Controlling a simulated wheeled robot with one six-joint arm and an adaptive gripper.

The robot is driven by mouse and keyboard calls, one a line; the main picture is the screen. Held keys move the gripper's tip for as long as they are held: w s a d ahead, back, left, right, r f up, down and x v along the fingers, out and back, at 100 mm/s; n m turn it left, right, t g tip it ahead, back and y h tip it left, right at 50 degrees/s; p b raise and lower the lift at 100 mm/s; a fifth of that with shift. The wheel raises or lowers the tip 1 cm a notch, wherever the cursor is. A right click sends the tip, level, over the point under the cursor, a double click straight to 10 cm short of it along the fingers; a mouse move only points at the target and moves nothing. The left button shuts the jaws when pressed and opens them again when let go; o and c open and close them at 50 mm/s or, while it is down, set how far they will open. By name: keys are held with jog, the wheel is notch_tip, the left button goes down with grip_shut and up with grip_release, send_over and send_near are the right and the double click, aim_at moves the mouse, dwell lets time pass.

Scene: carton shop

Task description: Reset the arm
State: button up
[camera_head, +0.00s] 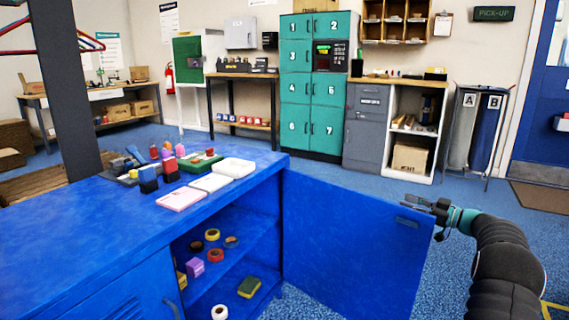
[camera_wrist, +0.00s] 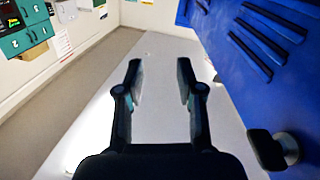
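My gripper (camera_head: 430,207) is at the right in the head view, at the outer edge of the open blue cabinet door (camera_head: 350,245). In the wrist view my gripper (camera_wrist: 160,85) has its two fingers apart with nothing between them. The blue door panel (camera_wrist: 235,20) fills the right side of the wrist view, with dark slots and a dark knob (camera_wrist: 268,150) on it. The fingers look apart from the panel. In the head view I cannot tell whether the gripper touches the door edge.
The blue cabinet (camera_head: 90,235) has small boxes and containers on top. Its open shelves hold tape rolls and a green-yellow sponge (camera_head: 249,287). Teal lockers (camera_head: 310,90), a grey cabinet (camera_head: 365,125) and bins (camera_head: 475,130) stand at the back wall. Blue floor between is clear.

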jog(key=w+a+r+m+t+h, duration=0.1)
jog(key=a+r+m+t+h, duration=0.2)
jog(key=r, duration=0.6)
jog(key=w+a+r+m+t+h, duration=0.1)
jog(key=a+r+m+t+h, duration=0.2)
jog(key=r, duration=0.6)
jog(key=s+a+r+m+h+p, duration=0.2)
jog(key=s+a+r+m+h, duration=0.15)
jog(key=s+r+h, duration=0.45)
jog(key=s+a+f+g, duration=0.4)
jog(key=s+f, duration=0.3)
jog(key=s, duration=0.8)
jog(key=s+a+f+m+g+p, duration=0.1)
jog(key=s+a+f+g, duration=0.3)
jog(key=s, duration=1.1)
jog(key=s+a+f+m+g, duration=0.1)
jog(key=s+a+f+g, duration=0.3)
jog(key=s, duration=1.1)
jog(key=a+f, duration=0.3)
jog(key=f, duration=0.3)
jog(key=shift+a+f, duration=0.3)
jog(key=shift+f, duration=0.05)
jog(key=shift+d, duration=0.1)
